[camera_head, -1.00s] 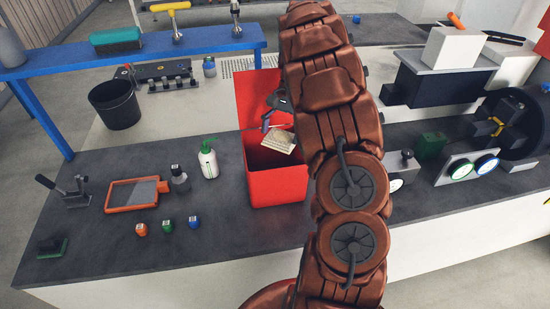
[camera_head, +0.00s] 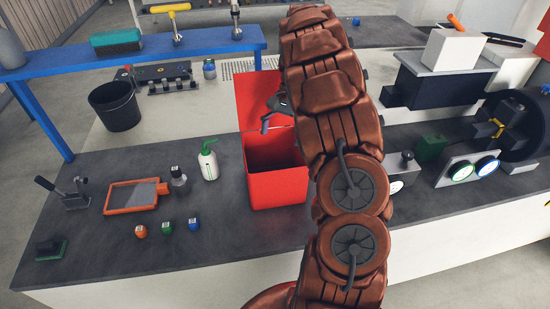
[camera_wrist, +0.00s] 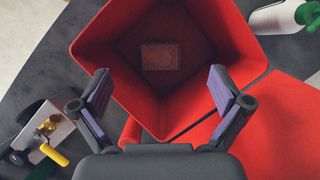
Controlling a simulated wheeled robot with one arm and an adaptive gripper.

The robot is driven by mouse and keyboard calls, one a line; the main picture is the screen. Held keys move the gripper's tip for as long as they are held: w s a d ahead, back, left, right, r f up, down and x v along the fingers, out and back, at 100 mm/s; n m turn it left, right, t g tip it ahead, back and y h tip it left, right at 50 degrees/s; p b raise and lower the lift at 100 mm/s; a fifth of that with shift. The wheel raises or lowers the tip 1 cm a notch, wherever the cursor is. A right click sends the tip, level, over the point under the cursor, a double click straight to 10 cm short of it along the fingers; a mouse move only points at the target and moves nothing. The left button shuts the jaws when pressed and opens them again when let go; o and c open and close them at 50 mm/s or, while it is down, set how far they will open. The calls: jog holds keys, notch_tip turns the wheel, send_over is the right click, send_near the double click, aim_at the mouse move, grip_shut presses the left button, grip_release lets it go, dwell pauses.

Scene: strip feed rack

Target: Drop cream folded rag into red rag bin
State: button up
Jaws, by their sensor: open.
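The red rag bin (camera_head: 276,187) stands on the dark bench with its lid open at the back. It also shows in the wrist view (camera_wrist: 105,40). The folded rag (camera_wrist: 161,56) lies flat on the bin's floor in the wrist view, looking brownish in the shade. In the head view the bin's inside looks dark and the rag is hidden. My gripper (camera_wrist: 158,95) is open and empty above the bin's mouth, its two fingers wide apart. In the head view my gripper (camera_head: 272,120) shows only partly, behind my arm.
A white bottle with a green top (camera_head: 208,162) stands just left of the bin. An orange-framed tray (camera_head: 132,196) and several small coloured pieces lie further left. A blue shelf (camera_head: 130,60) rises behind, and gauges (camera_head: 474,168) stand at the right.

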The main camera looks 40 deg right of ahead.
jog(key=v, duration=0.6)
jog(key=shift+r, duration=0.4)
jog(key=shift+d, duration=0.1)
jog(key=s+a+r+n+h, duration=0.1)
jog(key=s+a+r+n, duration=0.1)
jog(key=s+a, duration=0.5)
jog(key=s+a+r+n+h, duration=0.1)
jog(key=s+a+r+n, duration=0.25)
jog(key=a, duration=0.55)
jog(key=s+a+f+n, duration=0.2)
jog(key=s+a, duration=0.1)
jog(key=s, duration=0.3)
jog(key=s+a+f+n+h, duration=0.1)
jog(key=s+a+f+n, duration=0.1)
jog(key=s, duration=0.5)
jog(key=s+a+f+n+h, duration=0.1)
jog(key=s+a+f+n, duration=0.1)
jog(key=s+a, duration=0.3)
jog(key=shift+s+n, duration=0.65)
jog(key=shift+s, duration=0.1)
jog(key=shift+f, duration=0.1)
